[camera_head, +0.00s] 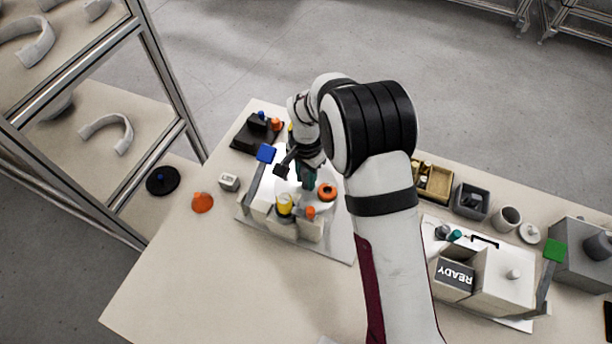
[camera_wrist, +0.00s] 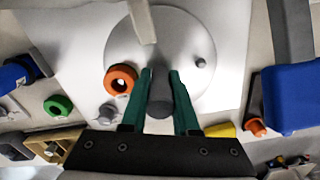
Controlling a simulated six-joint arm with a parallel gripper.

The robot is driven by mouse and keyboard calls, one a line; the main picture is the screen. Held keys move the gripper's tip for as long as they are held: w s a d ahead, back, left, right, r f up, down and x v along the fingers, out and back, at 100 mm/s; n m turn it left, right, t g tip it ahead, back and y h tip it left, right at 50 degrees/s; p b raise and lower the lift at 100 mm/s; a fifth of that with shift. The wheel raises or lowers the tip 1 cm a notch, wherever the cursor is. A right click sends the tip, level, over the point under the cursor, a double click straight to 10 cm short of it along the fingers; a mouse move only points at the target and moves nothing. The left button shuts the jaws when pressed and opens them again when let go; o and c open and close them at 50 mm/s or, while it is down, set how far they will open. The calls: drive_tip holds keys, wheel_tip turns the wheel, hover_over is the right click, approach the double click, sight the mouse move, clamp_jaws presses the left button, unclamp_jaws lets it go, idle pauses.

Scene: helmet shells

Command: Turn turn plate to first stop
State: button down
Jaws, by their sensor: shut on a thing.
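The turn plate (camera_wrist: 190,38) is a round light-grey disc in the wrist view, on a pale base plate. A small grey pin (camera_wrist: 201,62) stands on its right part. My gripper (camera_wrist: 161,74) has green fingers, shut on a dark grey post (camera_wrist: 160,92) at the near edge of the disc. In the head view my gripper (camera_head: 308,176) is over the fixture, and the arm hides much of the plate. An orange ring (camera_wrist: 120,80) lies at the disc's left edge; it also shows in the head view (camera_head: 327,191).
A beige bar (camera_wrist: 142,20) reaches over the disc from the top. A blue block (camera_wrist: 296,96) stands at the right, a green ring (camera_wrist: 58,106) at the left. In the head view, a yellow cylinder (camera_head: 284,205) stands near my gripper.

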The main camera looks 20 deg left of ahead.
drive_tip(key=shift+m, duration=9)
drive_tip(key=c, duration=0.9)
unclamp_jaws()
drive_tip(key=shift+c, duration=0.2)
